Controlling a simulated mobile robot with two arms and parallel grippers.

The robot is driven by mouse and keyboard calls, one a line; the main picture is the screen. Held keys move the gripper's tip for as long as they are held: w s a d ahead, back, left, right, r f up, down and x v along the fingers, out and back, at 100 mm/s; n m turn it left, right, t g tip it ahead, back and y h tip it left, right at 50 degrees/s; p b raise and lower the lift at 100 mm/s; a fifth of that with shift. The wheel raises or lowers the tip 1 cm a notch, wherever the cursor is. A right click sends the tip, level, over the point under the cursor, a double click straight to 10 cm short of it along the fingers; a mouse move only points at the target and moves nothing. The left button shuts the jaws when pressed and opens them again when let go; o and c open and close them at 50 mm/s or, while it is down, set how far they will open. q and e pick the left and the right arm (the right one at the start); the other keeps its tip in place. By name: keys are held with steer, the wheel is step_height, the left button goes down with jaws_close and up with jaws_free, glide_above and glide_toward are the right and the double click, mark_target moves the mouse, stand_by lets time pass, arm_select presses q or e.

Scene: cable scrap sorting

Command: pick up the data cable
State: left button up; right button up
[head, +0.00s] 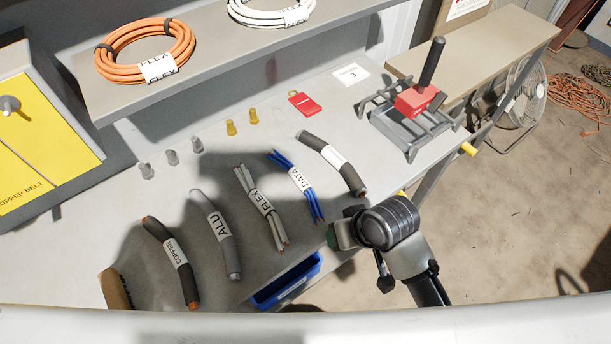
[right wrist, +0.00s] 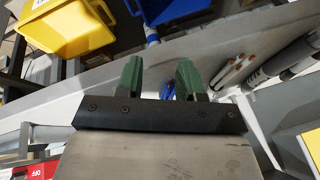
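The data cable (head: 296,178), a short bundle of blue strands with a white DATA label, lies on the grey bench between the flex cable (head: 260,205) and an unlabelled-looking dark cable (head: 333,163). My right gripper (head: 333,237) is at the bench's front edge, just beyond the near end of the data cable. In the right wrist view its green fingers (right wrist: 158,75) stand apart with nothing held, and blue strands of the data cable (right wrist: 168,91) show between them, partly hidden by the gripper body. My left gripper is in neither view.
The alu cable (head: 216,235) and copper cable (head: 172,262) lie to the left. A blue bin (head: 287,281) sits below the front edge. A grey clamp tool with a red block (head: 416,101) stands at the right. A shelf (head: 215,70) overhangs the back.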

steer(key=n+g, duration=0.1)
steer(key=g, duration=0.1)
glide_toward(313, 198)
steer(key=s+a+f, duration=0.1)
steer(key=a, duration=0.1)
steer(key=s+a+f, duration=0.1)
steer(key=s, duration=0.1)
steer(key=shift+s+a+f, duration=0.15)
steer(key=shift+a+f, duration=0.15)
steer(key=shift+a, duration=0.05)
steer(key=w+d+r+g+h, duration=0.1)
steer(key=w+r+h, duration=0.2)
steer(key=w+r, duration=0.1)
steer(key=shift+m, duration=0.4)
steer(key=f, duration=1)
steer(key=shift+a+f+p, duration=0.2)
steer(key=shift+a+p, duration=0.15)
steer(key=shift+p, duration=0.05)
steer(key=shift+c, duration=0.2)
steer(key=c, duration=0.7)
